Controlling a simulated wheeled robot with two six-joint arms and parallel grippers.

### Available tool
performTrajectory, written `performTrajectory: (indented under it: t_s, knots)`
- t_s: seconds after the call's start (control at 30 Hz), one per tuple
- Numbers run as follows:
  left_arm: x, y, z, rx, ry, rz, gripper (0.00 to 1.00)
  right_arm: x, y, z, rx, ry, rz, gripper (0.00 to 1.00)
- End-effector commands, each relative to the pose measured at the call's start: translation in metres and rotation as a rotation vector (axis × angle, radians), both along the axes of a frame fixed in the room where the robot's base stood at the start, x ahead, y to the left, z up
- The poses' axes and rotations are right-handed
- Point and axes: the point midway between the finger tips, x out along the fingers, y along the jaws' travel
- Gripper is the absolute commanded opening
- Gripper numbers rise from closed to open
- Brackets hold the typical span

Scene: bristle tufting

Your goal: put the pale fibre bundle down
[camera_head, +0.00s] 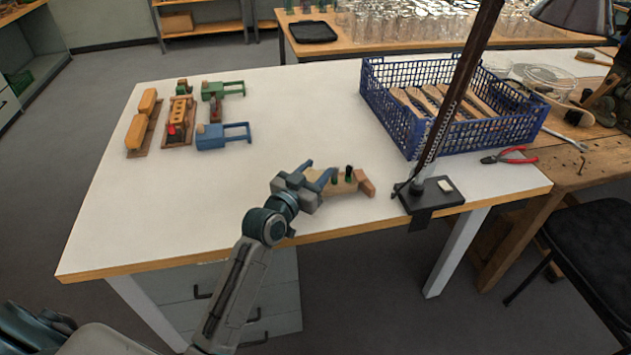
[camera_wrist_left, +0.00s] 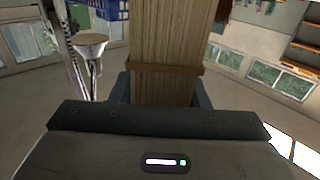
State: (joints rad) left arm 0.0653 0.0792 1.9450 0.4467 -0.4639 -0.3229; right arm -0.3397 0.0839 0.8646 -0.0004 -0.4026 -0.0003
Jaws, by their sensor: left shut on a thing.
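My left gripper (camera_head: 320,180) is over the front edge of the white table, left of the lamp foot. The finger pads are mostly hidden behind the wrist housing. I cannot tell whether the bundle touches the table. My right gripper is not in view.
A blue crate (camera_head: 385,115) with wooden brush bodies stands at the right, beside a black lamp foot (camera_head: 430,196) and red pliers (camera_head: 515,156). Yellow rolls (camera_head: 137,130) and green and blue clamps (camera_head: 215,138) sit at the back left. The table's middle is clear.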

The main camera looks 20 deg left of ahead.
Motion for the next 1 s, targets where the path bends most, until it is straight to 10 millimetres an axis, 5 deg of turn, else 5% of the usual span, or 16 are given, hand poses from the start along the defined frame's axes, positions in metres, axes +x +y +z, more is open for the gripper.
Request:
performTrajectory:
  t_s: [0.23,0.73,0.77,0.83,1.0]
  knots:
    - [0.002,-0.001,-0.032,-0.002,0.0,0.0,0.17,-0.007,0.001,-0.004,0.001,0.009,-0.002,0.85]
    - [0.002,-0.001,-0.037,-0.001,-0.002,0.0,0.17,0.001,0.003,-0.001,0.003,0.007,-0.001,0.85]
    - [0.002,-0.001,-0.037,-0.001,-0.001,0.0,0.45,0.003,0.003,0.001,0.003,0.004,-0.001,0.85]
    - [0.002,-0.001,-0.037,-0.001,-0.001,0.0,0.59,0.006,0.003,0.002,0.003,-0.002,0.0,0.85]
    - [0.002,-0.001,-0.037,-0.001,-0.001,0.0,0.63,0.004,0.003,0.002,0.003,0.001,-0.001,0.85]
